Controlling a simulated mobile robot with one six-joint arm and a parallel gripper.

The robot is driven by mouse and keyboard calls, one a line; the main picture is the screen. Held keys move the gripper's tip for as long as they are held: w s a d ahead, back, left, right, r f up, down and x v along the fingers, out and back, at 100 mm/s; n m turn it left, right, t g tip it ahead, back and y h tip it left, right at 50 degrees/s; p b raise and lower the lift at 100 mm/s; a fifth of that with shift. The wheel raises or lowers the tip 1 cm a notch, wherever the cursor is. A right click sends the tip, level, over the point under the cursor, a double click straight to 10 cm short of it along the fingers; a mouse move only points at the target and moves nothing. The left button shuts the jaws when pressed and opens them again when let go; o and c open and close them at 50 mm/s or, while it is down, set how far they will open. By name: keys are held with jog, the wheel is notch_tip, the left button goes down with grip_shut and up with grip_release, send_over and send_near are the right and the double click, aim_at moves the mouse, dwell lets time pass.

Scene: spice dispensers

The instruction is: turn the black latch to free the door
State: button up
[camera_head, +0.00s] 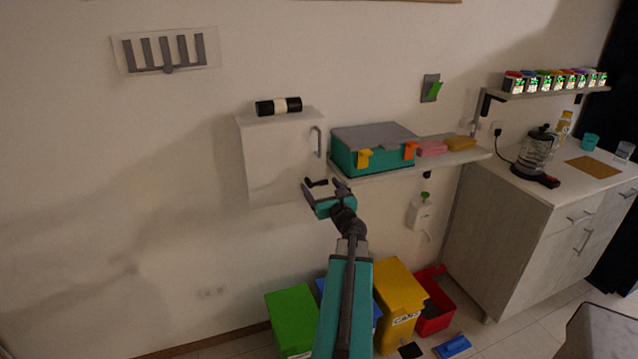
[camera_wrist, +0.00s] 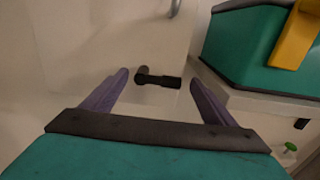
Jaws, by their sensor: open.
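A white wall cabinet (camera_head: 272,160) hangs on the wall with its door facing me and a grey handle (camera_head: 318,141) at the door's right side. The black latch (camera_wrist: 157,78) is near the door's lower edge, its bar lying roughly level and pointing right in the wrist view; it also shows in the head view (camera_head: 317,183). My gripper (camera_head: 323,187) is open in front of the cabinet's lower right. In the wrist view, its two fingers (camera_wrist: 158,82) stand on either side of the latch, with a gap on both sides. Whether they reach its depth I cannot tell.
A teal toolbox (camera_head: 375,161) with orange clips sits on a shelf (camera_head: 400,167) just right of the cabinet. Coloured bins (camera_head: 292,315) stand below on the floor.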

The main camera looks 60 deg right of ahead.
jog(key=shift+x, duration=1.3)
jog(key=c, duration=0.9)
jog(key=shift+s+d, duration=0.1)
jog(key=shift+d, duration=0.1)
jog(key=shift+c, duration=0.6)
jog(key=shift+a, duration=0.15)
